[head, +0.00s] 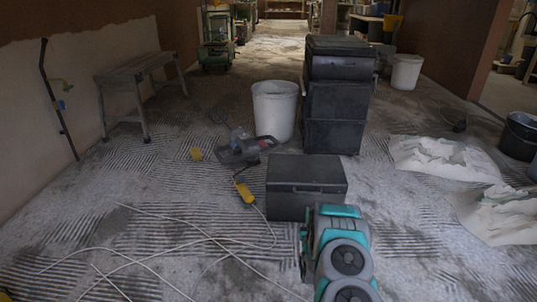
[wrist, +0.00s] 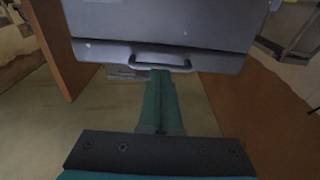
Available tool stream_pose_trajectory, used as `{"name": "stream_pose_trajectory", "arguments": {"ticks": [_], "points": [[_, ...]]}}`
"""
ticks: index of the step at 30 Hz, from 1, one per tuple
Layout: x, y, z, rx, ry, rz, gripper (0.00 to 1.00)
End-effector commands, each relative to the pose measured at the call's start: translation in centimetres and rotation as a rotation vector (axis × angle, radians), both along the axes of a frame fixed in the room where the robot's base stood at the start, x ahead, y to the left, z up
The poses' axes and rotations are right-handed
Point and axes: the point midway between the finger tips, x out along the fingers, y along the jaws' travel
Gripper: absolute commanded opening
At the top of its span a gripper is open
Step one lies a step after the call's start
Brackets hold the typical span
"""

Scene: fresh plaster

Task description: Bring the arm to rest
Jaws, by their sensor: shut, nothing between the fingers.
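My arm (head: 345,255), teal with dark round joints, is folded at the bottom of the head view, right of the middle. It overlaps the near right corner of a low dark box. My gripper (wrist: 160,82) shows in the wrist view as teal fingers pressed together, with nothing between them. Its tips point toward a grey box (wrist: 160,25) with a handle, which fills the top of that view. I cannot tell whether the tips touch it. The fingers are not clear in the head view.
The low dark box (head: 306,175) stands just ahead, with a stack of dark boxes (head: 337,100) behind it. Torn white sacks (head: 445,157) lie right. A wooden trestle (head: 140,78) stands by the wall.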

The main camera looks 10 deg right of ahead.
Motion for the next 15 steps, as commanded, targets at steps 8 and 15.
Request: {"name": "stream_pose_trajectory", "arguments": {"ticks": [8,15], "points": [[1.9,1.3,3.3,0.034,0.092,0.025,0.0],[3.0,4.2,8.1,0.092,0.288,0.072,0.0]]}}
